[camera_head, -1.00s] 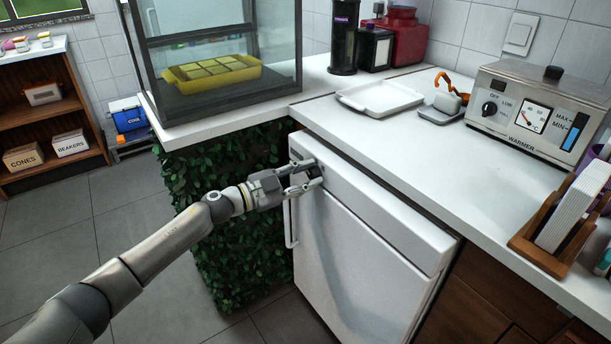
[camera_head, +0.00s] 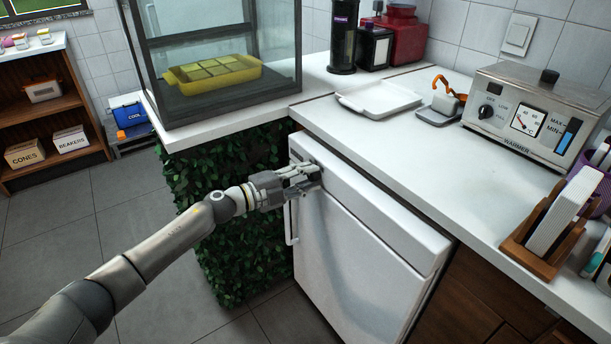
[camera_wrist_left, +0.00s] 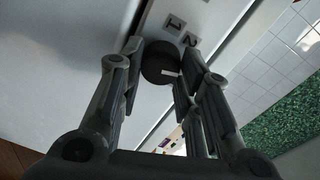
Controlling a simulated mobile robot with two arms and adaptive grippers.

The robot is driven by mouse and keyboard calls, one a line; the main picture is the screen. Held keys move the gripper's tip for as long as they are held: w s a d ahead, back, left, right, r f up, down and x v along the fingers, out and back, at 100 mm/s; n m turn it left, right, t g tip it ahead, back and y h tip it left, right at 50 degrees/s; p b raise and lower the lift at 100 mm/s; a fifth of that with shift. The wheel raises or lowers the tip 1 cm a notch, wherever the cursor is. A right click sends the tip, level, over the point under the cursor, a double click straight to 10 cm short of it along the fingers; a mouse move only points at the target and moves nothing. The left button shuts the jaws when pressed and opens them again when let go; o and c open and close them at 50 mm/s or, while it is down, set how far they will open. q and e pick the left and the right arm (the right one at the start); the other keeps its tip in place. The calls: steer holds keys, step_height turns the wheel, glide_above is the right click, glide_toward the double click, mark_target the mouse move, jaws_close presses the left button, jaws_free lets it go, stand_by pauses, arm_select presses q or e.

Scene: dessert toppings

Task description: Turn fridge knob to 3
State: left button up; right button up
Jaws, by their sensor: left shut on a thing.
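The white fridge (camera_head: 360,240) stands under the counter. Its dark round knob (camera_wrist_left: 158,60) shows in the left wrist view, with a small white mark on its face. My left gripper (camera_head: 308,177) is at the upper left of the fridge front and hides the knob in the head view. In the left wrist view its fingers (camera_wrist_left: 158,72) are on both sides of the knob, shut on it. My right gripper is not in view.
The fridge handle (camera_head: 291,222) is just below my left gripper. A leafy green panel (camera_head: 225,220) stands left of the fridge. The counter (camera_head: 400,150) above holds a white tray (camera_head: 380,98) and a warmer (camera_head: 525,118).

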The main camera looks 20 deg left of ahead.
arm_select(q)
steer(key=shift+m, duration=0.5)
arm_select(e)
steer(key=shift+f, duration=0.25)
arm_select(q)
steer(key=o, duration=1)
steer(key=v, duration=1.2)
